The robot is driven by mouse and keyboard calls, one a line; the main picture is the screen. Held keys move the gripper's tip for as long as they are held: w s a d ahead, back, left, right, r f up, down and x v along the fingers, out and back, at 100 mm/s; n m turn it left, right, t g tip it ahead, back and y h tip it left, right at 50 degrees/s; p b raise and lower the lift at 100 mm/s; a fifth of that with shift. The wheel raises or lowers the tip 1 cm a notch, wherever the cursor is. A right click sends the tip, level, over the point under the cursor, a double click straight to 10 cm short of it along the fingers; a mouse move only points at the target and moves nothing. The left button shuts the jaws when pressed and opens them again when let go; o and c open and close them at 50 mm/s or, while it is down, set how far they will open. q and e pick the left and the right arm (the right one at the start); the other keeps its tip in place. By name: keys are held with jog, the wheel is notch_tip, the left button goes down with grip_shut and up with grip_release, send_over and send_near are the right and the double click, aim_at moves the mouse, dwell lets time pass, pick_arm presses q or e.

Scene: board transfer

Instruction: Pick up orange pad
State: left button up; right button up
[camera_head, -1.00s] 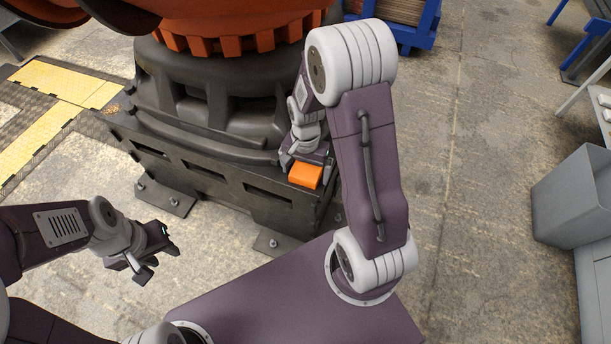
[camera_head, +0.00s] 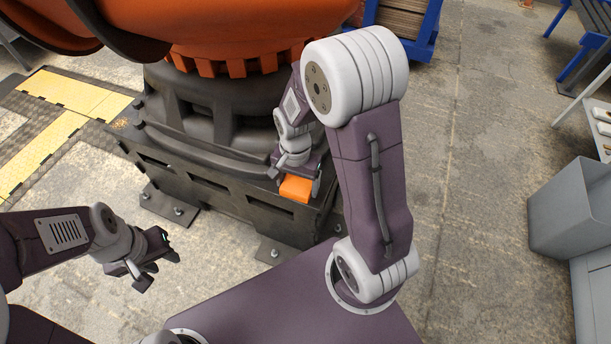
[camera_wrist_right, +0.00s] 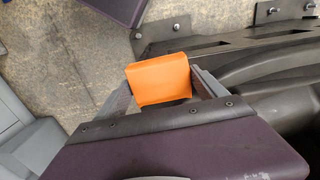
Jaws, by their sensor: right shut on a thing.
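The orange pad (camera_head: 296,188) is a small block at the edge of the black machine base in the head view. It also shows in the right wrist view (camera_wrist_right: 159,80), between the two fingers. My right gripper (camera_head: 297,181) is shut on the pad, with a finger at each side of it. The right wrist view shows this gripper (camera_wrist_right: 160,92) from behind. I cannot tell whether the pad still touches the base. My left gripper (camera_head: 154,269) is empty over the floor at the left, its fingers apart.
The black base (camera_head: 215,190) of a large orange robot stands in front of me, with bolted feet on the floor. A blue-framed cart (camera_head: 410,43) is behind. A grey bin (camera_head: 570,210) stands at the right. The concrete floor between is clear.

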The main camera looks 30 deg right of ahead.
jog(key=s+a+r+p, duration=0.2)
jog(key=s+a+r, duration=0.1)
jog(key=a, duration=0.3)
jog(key=shift+s+a+r, duration=0.15)
jog(key=shift+s+r, duration=0.1)
jog(key=shift+r, duration=0.4)
